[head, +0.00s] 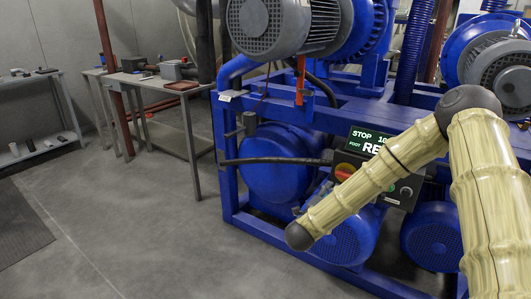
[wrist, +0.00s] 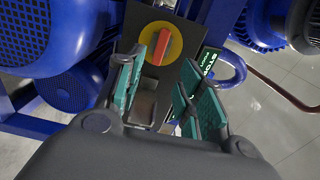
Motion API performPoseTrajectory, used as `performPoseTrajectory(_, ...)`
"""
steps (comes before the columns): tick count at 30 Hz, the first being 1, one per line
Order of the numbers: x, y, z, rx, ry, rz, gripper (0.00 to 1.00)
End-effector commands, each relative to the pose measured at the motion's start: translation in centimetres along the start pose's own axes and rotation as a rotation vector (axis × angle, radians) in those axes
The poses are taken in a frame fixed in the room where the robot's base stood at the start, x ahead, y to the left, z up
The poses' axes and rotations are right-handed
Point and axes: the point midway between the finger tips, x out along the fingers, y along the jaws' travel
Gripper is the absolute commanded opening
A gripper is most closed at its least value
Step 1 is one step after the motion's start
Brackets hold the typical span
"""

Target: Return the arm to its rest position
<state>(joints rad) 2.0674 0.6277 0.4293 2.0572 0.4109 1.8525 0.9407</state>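My arm, with pale bamboo-like links and dark joints, reaches across the right of the head view. My gripper cannot be made out there. In the wrist view my gripper (wrist: 165,85) has two teal-padded fingers held apart, with a clear gap between them. Past the fingertips is a dark control box (wrist: 190,75) with a red rotary handle on a yellow disc (wrist: 160,44). A greyish block shows between the fingers; I cannot tell whether they touch it. The head view shows the same control box (head: 404,190), partly hidden behind my arm, with a lit display reading STOP (head: 363,135).
A blue machine frame (head: 240,205) with motors and pipes stands close behind my arm. A workbench (head: 150,83) with small items and a shelf (head: 35,100) stand at the left. The grey floor (head: 130,220) at front left is clear, with a dark mat (head: 20,225).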

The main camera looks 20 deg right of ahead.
Motion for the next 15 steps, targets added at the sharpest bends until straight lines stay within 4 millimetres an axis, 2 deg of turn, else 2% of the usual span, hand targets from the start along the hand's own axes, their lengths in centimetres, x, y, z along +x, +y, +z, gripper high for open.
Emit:
performPoseTrajectory(4,-0.8,1.3,0.6,-0.043,-0.038,0.02,0.38)
performPoseTrajectory(7,-2.6,4.1,1.7,-0.141,-0.125,0.067,0.38)
performPoseTrajectory(11,-6.7,9.8,3.1,-0.342,-0.3,0.155,0.38)
performPoseTrajectory(15,-11.9,16.0,3.5,-0.572,-0.499,0.247,0.38)
